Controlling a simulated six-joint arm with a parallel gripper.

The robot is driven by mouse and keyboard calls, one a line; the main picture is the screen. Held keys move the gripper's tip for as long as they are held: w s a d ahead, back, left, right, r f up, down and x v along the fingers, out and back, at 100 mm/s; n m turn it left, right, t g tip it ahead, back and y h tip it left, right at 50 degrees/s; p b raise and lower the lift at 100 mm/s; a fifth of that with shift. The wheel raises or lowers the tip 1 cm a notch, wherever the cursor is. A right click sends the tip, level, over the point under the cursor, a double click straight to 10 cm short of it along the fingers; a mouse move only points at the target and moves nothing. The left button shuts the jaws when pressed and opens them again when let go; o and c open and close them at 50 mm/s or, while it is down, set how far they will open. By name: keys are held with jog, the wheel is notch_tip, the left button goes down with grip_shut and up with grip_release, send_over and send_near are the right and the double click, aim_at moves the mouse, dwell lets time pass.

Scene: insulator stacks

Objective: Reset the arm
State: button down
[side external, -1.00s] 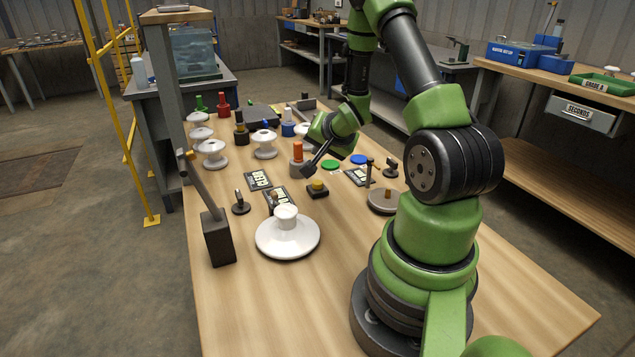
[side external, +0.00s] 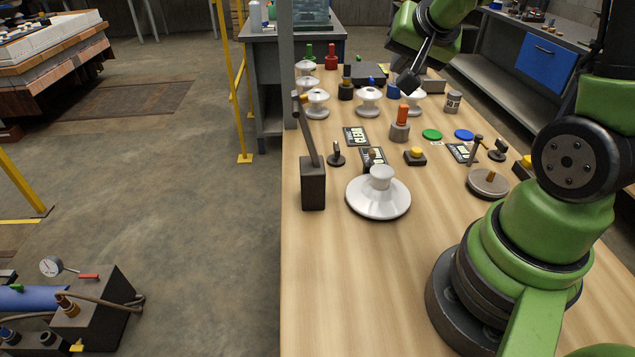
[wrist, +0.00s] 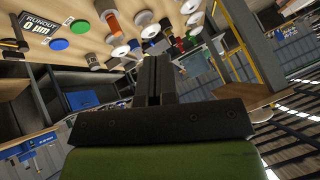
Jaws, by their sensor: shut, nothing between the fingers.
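My gripper (side external: 409,83) is raised above the far part of the wooden bench, with its dark fingers pointing down and to the left in the side view. In the wrist view the fingers (wrist: 153,80) are together, with nothing between them. The gripper looks apart from the bench. Several white insulators (side external: 368,100) stand at the far end, one of them partly behind the gripper. A large white insulator disc (side external: 378,196) sits on the near part of the bench. A grey post with an orange top (side external: 401,124) stands mid-bench.
A dark lever stand (side external: 313,185) stands at the bench's left edge. Green (side external: 432,134) and blue (side external: 464,134) discs lie near a round plate (side external: 488,184). A yellow button box (side external: 415,156) is mid-bench. A yellow rail (side external: 233,85) stands beyond the left edge. The near bench surface is clear.

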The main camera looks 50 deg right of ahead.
jog(key=s+a+r+n+y, duration=0.3)
jog(key=s+a, duration=0.3)
jog(key=a, duration=0.3)
jog(key=s+a+r+n+y, duration=0.3)
jog(key=s+a+r+n, duration=0.2)
jog(key=s+a, duration=0.2)
jog(key=shift+a, duration=1)
